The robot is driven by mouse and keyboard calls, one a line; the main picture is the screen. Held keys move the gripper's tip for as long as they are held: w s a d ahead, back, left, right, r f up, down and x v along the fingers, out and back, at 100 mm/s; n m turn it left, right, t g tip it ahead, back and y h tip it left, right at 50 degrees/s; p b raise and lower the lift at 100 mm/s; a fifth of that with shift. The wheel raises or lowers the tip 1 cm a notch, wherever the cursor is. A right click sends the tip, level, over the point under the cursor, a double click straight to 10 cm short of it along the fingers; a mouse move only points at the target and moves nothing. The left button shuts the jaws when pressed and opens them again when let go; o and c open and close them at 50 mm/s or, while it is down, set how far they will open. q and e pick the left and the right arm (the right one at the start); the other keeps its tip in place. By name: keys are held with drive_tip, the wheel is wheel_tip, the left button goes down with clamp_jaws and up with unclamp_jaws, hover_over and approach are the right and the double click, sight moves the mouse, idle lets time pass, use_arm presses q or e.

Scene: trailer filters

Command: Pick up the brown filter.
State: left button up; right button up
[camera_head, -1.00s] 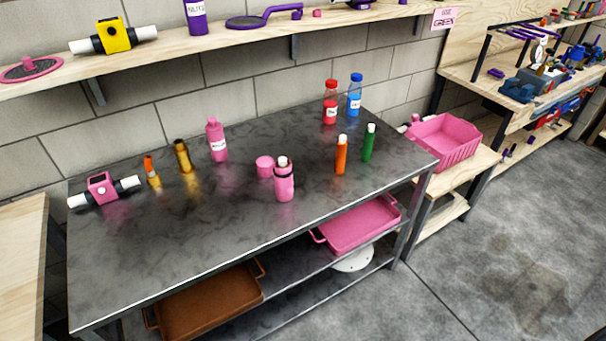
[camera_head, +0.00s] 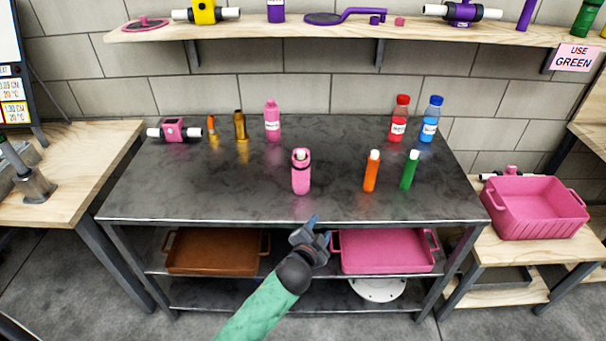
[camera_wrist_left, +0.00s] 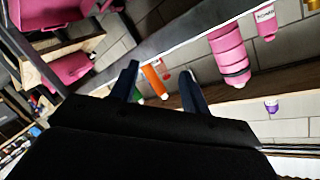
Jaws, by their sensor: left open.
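A brown-gold, bottle-shaped cylinder (camera_head: 240,127) stands upright at the back left of the dark metal table (camera_head: 200,190); it is the brownest upright thing there. A small orange-tipped piece (camera_head: 212,128) stands just left of it. An orange cylinder with a white top (camera_head: 371,172) and a green one (camera_head: 409,171) stand to the right. My left gripper (camera_head: 318,229) is open and empty at the table's front edge, well short of the brown cylinder. In the left wrist view, the orange cylinder (camera_wrist_left: 154,80) shows between the open fingers, some way beyond them. My right gripper is out of view.
A pink bottle (camera_head: 301,172) stands mid-table, nearest my left gripper. Red (camera_head: 398,118), blue (camera_head: 431,119) and pink (camera_head: 272,119) labelled bottles stand behind. A brown tray (camera_head: 215,268) and a pink tray (camera_head: 385,266) sit on the lower shelf. The table's front left is clear.

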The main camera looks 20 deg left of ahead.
use_arm(q)
drive_tip(key=w+d+r+m+g+h, duration=0.1)
drive_tip(key=w+d+r+m+h, duration=0.2)
drive_tip(key=d+r+m+h, duration=0.6)
drive_tip(key=w+d+r+m+h, duration=0.45)
drive_tip(key=r+m+h, duration=0.25)
drive_tip(key=r+m, duration=0.5)
wheel_tip(320, 180, up, 2)
drive_tip(key=m+g+y, duration=1.4)
drive_tip(key=m+y, duration=0.4)
drive_tip(key=m, duration=0.5)
hover_over(301, 152)
drive_tip(key=shift+d+b, duration=0.35)
drive_tip(key=shift+a, duration=0.1)
drive_tip(key=shift+f, duration=0.35)
drive_tip(key=shift+f+p, duration=0.45)
drive_tip(key=shift+f, duration=0.55)
drive_tip(key=f+p, duration=0.2)
drive_tip(key=f, duration=0.1)
drive_tip(key=f+p, duration=0.1)
drive_tip(key=f, duration=0.1)
drive_tip(key=shift+w+a, duration=0.1)
drive_tip(key=shift+a, duration=0.2)
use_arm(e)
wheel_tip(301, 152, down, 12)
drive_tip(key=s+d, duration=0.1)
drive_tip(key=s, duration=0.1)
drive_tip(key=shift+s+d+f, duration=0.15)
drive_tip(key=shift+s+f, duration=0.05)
